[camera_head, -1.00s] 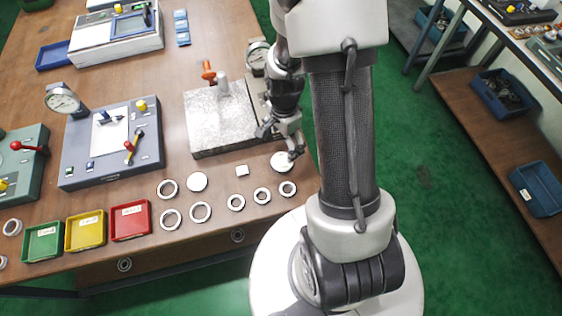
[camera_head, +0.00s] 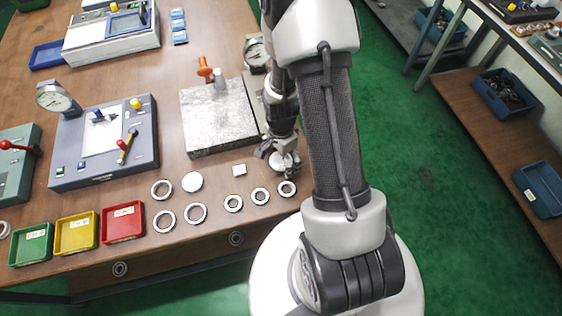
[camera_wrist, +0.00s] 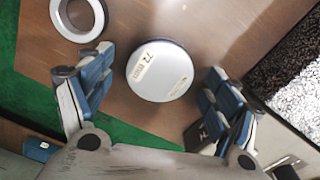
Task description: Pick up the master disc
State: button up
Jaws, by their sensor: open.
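The master disc (camera_wrist: 160,71), a round silver-white disc with printed text on its face, lies flat on the brown table. In the wrist view it sits between the two spread fingers of my gripper (camera_wrist: 156,78), with a gap on each side. In the head view my gripper (camera_head: 282,158) is pointed down over the disc at the table's right front edge and hides most of it. My gripper is open and holds nothing.
A metal ring (camera_wrist: 78,16) lies near the left finger. A speckled plate (camera_head: 218,120) stands behind. Green floor lies beyond the edge.

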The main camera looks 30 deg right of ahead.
jog(key=shift+c, duration=0.3)
jog(key=c, duration=1.5)
